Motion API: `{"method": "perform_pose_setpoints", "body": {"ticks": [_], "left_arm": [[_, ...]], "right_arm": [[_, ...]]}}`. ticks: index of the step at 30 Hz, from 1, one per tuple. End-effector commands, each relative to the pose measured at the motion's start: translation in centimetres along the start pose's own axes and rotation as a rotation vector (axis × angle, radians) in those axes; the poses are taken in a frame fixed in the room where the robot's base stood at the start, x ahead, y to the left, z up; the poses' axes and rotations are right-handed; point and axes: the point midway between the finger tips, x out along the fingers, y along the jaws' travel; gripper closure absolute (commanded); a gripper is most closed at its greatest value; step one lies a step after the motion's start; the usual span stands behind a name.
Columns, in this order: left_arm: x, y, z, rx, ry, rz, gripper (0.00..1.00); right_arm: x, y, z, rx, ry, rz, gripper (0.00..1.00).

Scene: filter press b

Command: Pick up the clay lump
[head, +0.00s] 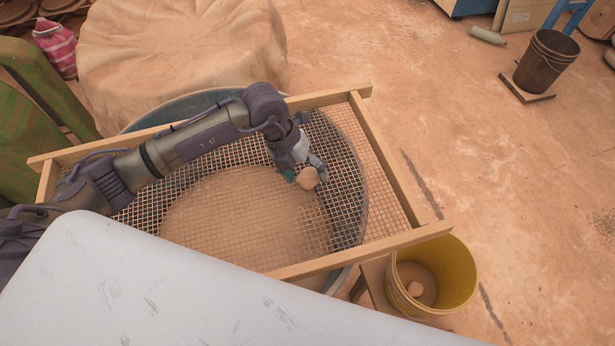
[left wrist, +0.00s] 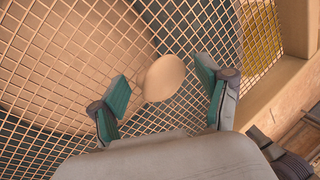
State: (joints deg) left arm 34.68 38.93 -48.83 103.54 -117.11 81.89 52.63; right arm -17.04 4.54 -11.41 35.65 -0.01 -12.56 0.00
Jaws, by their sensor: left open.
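The clay lump (head: 308,178) is a small rounded tan piece on the wire mesh of the wood-framed sieve (head: 395,168). In the left wrist view the clay lump (left wrist: 164,78) lies between the two teal-padded fingers of my left gripper (left wrist: 166,95), with a gap on each side. In the head view my left gripper (head: 306,174) reaches down over the mesh from the left, its fingers beside the lump. It is open and holds nothing. My right gripper is in neither view.
The sieve rests over a round tub (head: 180,108). A yellow bucket (head: 462,272) with a lump inside stands at the right front corner. A cloth-covered round form (head: 180,45) is behind. A dark bucket (head: 546,62) stands far right. The floor between is clear.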

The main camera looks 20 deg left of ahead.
Motion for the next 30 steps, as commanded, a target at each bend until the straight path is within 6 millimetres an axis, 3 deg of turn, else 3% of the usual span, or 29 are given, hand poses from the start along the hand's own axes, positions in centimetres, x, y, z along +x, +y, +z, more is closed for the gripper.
{"method": "perform_pose_setpoints", "body": {"ticks": [3, 15, 24, 30], "left_arm": [[0.0, 0.0, 0.0, 0.000, 0.000, 0.000, 0.23], [-0.1, 0.0, 0.0, 0.000, 0.000, 0.000, 0.90], [-0.3, -0.1, 0.0, 0.001, -0.001, -0.001, 0.90], [-2.0, -0.7, 0.1, 0.002, -0.003, -0.001, 0.90]], "right_arm": [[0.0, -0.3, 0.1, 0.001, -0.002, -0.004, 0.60], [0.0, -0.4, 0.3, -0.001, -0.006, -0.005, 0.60], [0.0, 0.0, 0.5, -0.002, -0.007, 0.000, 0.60], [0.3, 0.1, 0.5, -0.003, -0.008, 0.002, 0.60]]}}
